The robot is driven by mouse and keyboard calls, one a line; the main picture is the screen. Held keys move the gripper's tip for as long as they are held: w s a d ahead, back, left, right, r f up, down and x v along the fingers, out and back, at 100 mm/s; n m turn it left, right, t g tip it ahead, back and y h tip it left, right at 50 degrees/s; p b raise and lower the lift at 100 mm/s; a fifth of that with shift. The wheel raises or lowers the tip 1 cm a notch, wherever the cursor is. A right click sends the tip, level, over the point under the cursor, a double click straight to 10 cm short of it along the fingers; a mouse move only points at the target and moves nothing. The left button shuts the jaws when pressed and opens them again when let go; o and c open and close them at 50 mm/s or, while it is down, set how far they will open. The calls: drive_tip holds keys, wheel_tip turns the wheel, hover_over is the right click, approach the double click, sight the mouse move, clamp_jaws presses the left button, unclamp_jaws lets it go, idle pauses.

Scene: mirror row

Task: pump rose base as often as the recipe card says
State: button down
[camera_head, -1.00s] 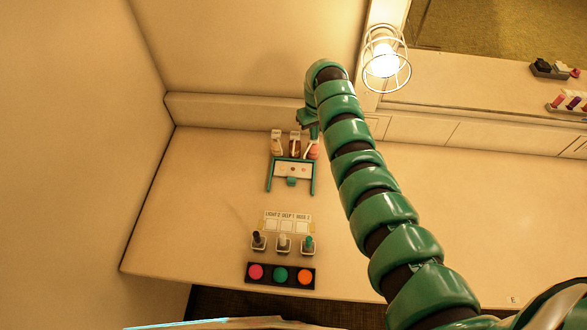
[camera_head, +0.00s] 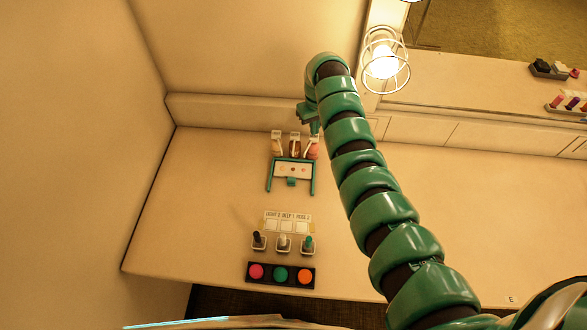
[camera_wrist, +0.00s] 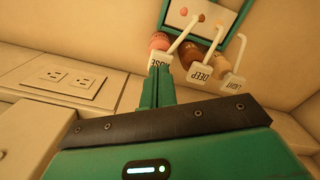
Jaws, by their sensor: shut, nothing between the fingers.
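The rose base bottle (camera_head: 313,150) is pink and stands at the right of a row of three pump bottles at the back of the counter. Its label reads ROSE in the wrist view, where its pink body (camera_wrist: 160,41) shows behind the tag. My gripper (camera_head: 313,128) is shut and empty, just above and behind the rose pump. In the wrist view the closed fingertips (camera_wrist: 160,72) overlap the ROSE tag; I cannot tell if they touch it. The recipe card (camera_head: 288,216) lies on the counter and seems to read LIGHT 2, DEEP 1, ROSE 2, in small print.
The deep bottle (camera_wrist: 196,53) and light bottle (camera_wrist: 226,66) stand close beside the rose one. A teal-framed palette (camera_head: 281,170) stands before them. Small cups (camera_head: 283,244) and a black tray (camera_head: 265,284) are nearer. A caged lamp (camera_head: 385,60) hangs to the right.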

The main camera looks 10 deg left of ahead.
drive_tip(key=shift+f, duration=0.15)
drive_tip(key=shift+f+b, duration=0.9)
drive_tip(key=shift+f, duration=0.35)
drive_tip(key=shift+r+p, duration=0.4)
drive_tip(key=shift+r, duration=1)
drive_tip(key=shift+r, duration=0.1)
wheel_tip(320, 180, up, 6)
drive_tip(key=shift+f, duration=0.1)
drive_tip(key=shift+s, duration=0.1)
idle(0.6)
